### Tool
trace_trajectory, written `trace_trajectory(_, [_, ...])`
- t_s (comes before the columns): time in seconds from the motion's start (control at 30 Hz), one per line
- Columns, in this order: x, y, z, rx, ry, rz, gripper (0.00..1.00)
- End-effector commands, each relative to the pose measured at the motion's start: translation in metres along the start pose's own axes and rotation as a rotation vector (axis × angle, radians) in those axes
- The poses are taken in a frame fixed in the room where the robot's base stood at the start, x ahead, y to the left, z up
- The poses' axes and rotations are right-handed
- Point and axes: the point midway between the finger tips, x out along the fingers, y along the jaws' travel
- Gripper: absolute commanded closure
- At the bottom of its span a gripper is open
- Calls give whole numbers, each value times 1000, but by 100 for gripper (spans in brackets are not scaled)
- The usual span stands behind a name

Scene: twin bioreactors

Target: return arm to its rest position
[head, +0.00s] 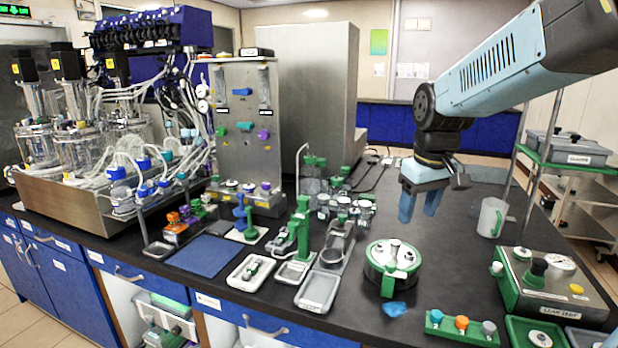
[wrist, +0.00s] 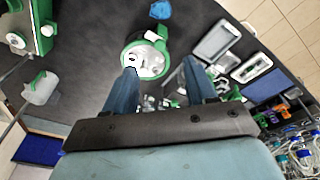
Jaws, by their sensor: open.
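My gripper (head: 420,205) hangs from the blue arm, pointing down above the black bench top (head: 455,235) on its right side. Its two blue fingers are apart with nothing between them. In the wrist view the open fingers of my gripper (wrist: 160,85) reach out over the bench. The round green-and-white device (head: 392,262) stands on the bench below and nearer the front edge, apart from the fingers. It also shows in the wrist view (wrist: 148,55), beyond the fingertips.
A green-and-steel box (head: 548,285) is at the front right. Small trays and green fixtures (head: 300,225) crowd the middle. Glass bioreactor vessels (head: 85,145) and a steel panel (head: 240,125) stand at left. Bench around the mug is mostly clear.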

Motion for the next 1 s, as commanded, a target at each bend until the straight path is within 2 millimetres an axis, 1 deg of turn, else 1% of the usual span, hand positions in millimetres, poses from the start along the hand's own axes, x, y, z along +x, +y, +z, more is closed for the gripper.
trace_trajectory(0.03, [-8,-3,11,24,24,8,44])
trace_trajectory(0.1, [-16,-6,24,59,56,18,44])
trace_trajectory(0.23, [-27,-13,50,125,112,33,44])
trace_trajectory(0.4, [-38,-23,82,209,187,49,44])
trace_trajectory(0.6, [-44,-33,114,295,263,60,44])
trace_trajectory(0.7, [-44,-34,124,323,287,62,44])
trace_trajectory(0.8, [-44,-36,130,338,301,63,44])
trace_trajectory(1.0, [-44,-37,132,345,304,63,44])
